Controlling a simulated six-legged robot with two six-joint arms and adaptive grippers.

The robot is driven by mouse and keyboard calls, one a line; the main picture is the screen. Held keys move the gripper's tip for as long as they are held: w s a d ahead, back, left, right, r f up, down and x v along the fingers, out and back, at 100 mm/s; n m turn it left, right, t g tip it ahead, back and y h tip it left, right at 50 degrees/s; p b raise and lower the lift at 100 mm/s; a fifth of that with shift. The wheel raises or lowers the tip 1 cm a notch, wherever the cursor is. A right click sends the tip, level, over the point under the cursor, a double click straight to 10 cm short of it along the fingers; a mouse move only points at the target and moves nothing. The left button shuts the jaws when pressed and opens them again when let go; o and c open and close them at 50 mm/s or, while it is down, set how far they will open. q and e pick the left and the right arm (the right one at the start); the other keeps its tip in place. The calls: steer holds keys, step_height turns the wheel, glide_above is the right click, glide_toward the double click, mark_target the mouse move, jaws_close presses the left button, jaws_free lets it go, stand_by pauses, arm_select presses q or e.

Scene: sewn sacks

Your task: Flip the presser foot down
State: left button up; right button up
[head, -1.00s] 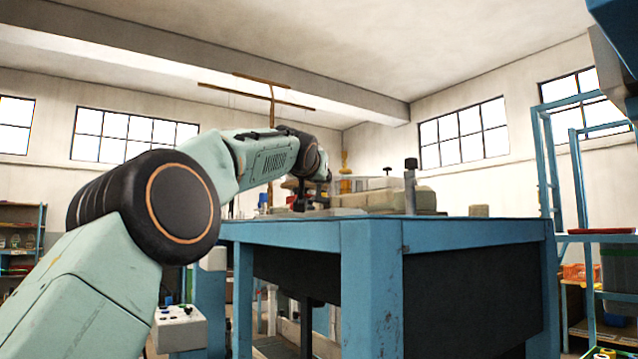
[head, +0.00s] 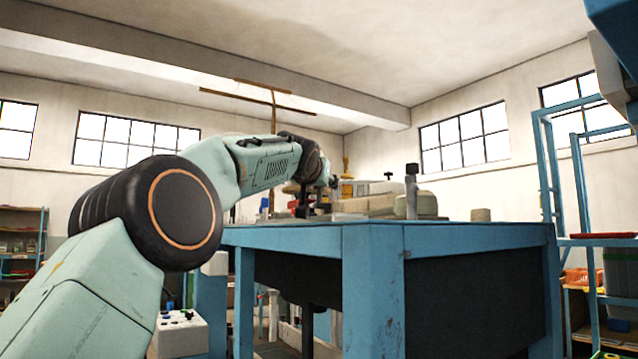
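My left arm reaches in from the left, and its dark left gripper (head: 303,198) is small and far off at the back left of the blue table (head: 372,290). I cannot make out whether its fingers are open or shut, or whether they touch anything. Low beige forms (head: 380,205) lie on the tabletop just right of the gripper; I cannot tell if they are sacks or part of a sewing machine. The presser foot cannot be made out in this view. My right gripper is not in view.
A grey post with a dark knob (head: 411,192) stands at the table's near edge. A small beige block (head: 480,214) sits toward the right. A blue rack (head: 560,170) stands on the right. A white control box (head: 180,333) with knobs is at lower left.

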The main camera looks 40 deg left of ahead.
arm_select(q)
steer(key=shift+v, duration=3.75)
steer(key=shift+f, duration=0.1)
